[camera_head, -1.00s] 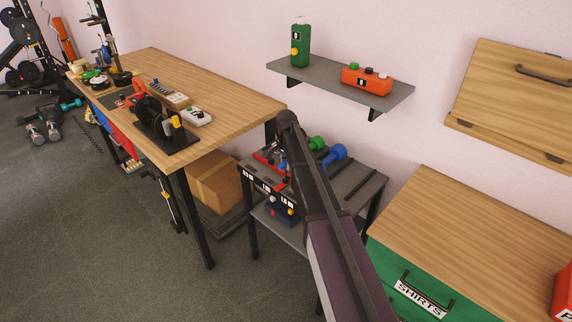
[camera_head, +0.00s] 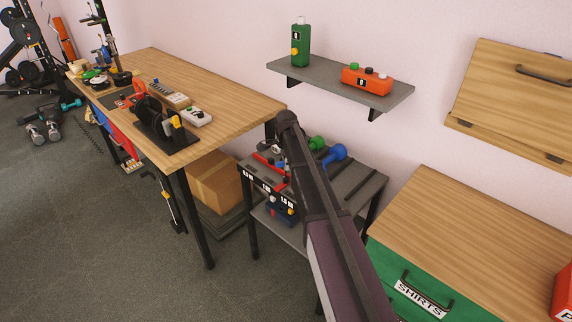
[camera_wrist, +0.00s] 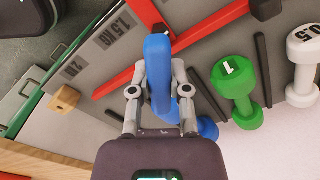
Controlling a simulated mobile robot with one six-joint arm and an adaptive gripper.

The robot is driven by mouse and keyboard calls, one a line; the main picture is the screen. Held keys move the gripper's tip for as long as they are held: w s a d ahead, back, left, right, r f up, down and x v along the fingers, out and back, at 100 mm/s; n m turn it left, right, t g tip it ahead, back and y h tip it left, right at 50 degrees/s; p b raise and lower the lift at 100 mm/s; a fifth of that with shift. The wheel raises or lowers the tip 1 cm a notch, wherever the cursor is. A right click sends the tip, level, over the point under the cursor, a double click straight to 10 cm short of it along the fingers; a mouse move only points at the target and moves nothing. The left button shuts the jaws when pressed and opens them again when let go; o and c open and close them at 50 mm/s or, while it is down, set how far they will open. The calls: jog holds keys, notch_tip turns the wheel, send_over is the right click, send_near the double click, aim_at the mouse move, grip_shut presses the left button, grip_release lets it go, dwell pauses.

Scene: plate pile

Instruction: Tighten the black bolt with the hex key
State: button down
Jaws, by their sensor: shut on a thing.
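In the wrist view my gripper (camera_wrist: 159,92) is shut on a rounded blue thing (camera_wrist: 158,65) that stands between its fingertips. I cannot tell whether this is the hex key's handle; its far end is hidden. Another blue part, like a dumbbell head (camera_wrist: 207,128), shows behind the right finger. In the head view my arm covers the gripper and what it holds. I cannot make out the black bolt in any view. A black fixture plate (camera_head: 178,152) with dark parts stands on the workbench (camera_head: 228,95) at the left.
The grey rack (camera_head: 362,168) holds a green dumbbell (camera_wrist: 235,80), a white dumbbell (camera_wrist: 303,65) and a blue dumbbell (camera_head: 337,153). Red strips (camera_wrist: 215,22) and black bars cross it. A wall shelf (camera_head: 395,95) is above; a wood-topped green cabinet (camera_head: 475,220) is right.

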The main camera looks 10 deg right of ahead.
jog(key=m, duration=1)
dwell(0.3)
jog(key=c, duration=0.5)
grip_release()
jog(key=shift+r, duration=0.15)
